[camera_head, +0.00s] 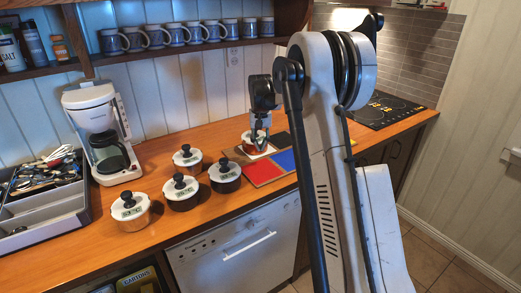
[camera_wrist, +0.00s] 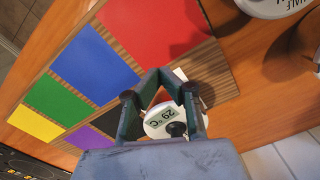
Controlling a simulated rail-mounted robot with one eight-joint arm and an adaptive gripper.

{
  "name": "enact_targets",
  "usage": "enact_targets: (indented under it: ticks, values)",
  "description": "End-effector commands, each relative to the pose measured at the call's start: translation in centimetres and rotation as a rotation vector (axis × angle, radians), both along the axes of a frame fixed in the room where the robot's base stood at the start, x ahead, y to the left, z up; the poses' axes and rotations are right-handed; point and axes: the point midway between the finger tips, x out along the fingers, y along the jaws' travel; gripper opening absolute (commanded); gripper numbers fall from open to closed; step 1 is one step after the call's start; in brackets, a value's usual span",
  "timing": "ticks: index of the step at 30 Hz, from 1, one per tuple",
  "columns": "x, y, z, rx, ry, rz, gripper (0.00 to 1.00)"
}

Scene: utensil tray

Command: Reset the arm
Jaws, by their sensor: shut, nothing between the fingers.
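My gripper (camera_head: 260,142) is shut and empty, pointing down over the far part of the coloured board (camera_head: 263,172). A small lidded pot (camera_head: 248,146) stands behind and below it on the board, partly hidden by the fingers. In the wrist view, the closed fingers (camera_wrist: 159,74) frame the pot's white lid (camera_wrist: 158,124), which has a dark knob and a display that appears to read 29 °C. My gripper's body hides part of the pot and board there.
Several other lidded pots, including one at the front (camera_head: 130,212), stand on the wooden counter. A coffee maker (camera_head: 100,130) and utensil tray (camera_head: 40,225) are at left. Mugs (camera_head: 175,35) line the shelf. A black cooktop (camera_head: 382,109) is at right.

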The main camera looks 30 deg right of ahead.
Motion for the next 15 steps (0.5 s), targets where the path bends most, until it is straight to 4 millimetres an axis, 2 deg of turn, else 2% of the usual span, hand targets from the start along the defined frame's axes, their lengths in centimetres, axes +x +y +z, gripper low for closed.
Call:
enact_targets:
  ticks: [1, 6, 12, 15]
  values:
    - [0.0, 0.0, 1.2, 0.000, 0.000, 0.000, 0.00]
    - [0.0, 0.0, 4.5, 0.000, 0.000, 0.000, 0.00]
    - [0.0, 0.0, 7.1, 0.000, 0.000, 0.000, 0.00]
    - [0.0, 0.0, 7.6, 0.000, 0.000, 0.000, 0.00]
